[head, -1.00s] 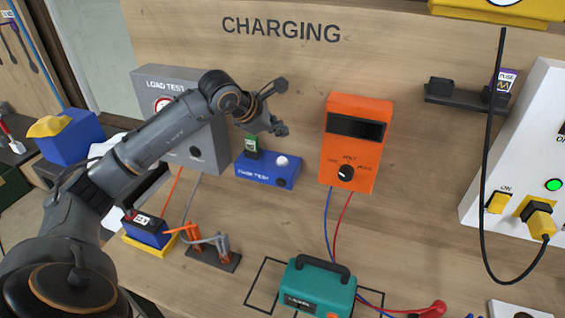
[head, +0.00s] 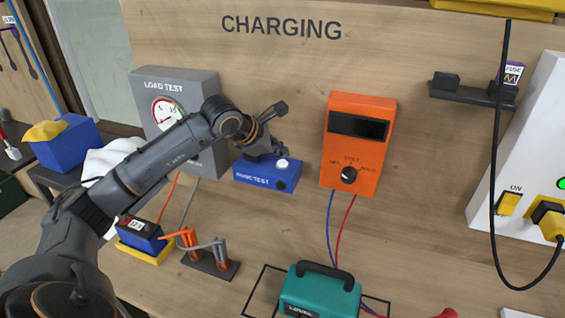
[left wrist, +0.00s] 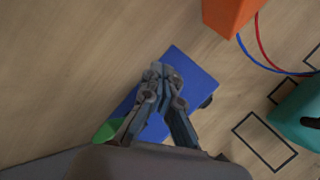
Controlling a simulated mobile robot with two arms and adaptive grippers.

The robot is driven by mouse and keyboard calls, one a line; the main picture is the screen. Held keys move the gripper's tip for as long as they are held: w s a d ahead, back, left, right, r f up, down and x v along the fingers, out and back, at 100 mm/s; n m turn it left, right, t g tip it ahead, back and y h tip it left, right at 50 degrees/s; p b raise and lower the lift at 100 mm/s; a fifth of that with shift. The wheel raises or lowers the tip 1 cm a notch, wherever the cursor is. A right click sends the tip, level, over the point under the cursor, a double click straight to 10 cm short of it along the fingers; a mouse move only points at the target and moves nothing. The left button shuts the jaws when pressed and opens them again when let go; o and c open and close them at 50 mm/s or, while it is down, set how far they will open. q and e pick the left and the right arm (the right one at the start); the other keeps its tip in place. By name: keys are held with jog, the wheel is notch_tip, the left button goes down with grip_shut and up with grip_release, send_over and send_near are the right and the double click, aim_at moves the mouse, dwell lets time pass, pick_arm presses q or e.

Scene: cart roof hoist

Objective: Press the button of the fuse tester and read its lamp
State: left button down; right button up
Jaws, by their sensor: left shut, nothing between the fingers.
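The fuse tester (head: 254,174) is a blue box on the wooden bench, left of the orange meter. It has a white dome (head: 282,163) on top and a dark round part (head: 281,185) on its front; I cannot tell for sure which is button and which is lamp. Neither shows a coloured glow. My left gripper (head: 283,152) is shut and empty, its fingertips just above the white dome; contact cannot be told. In the left wrist view the closed fingers (left wrist: 156,72) lie over the blue box (left wrist: 190,66) and hide the dome. A green fuse (left wrist: 106,130) shows beside them.
The orange meter (head: 342,170) stands close on the right. A grey load tester (head: 205,83) is behind my left arm. Bare bench lies between tester and charger.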

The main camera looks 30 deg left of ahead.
aim_at(280, 163)
pick_arm(q)
jog(key=shift+f, duration=0.1)
dwell(0.8)
jog(key=shift+f+b, duration=0.35)
jog(key=shift+b, duration=0.3)
jog(key=shift+f+b, duration=0.45)
dwell(0.4)
jog(key=shift+r, duration=0.15)
jog(key=shift+r+p, duration=0.4)
jog(key=shift+r, duration=0.35)
jog(key=shift+r, duration=0.1)
jog(key=shift+r+p, duration=1.6)
jog(key=shift+r, duration=0.85)
jog(key=shift+f, duration=0.1)
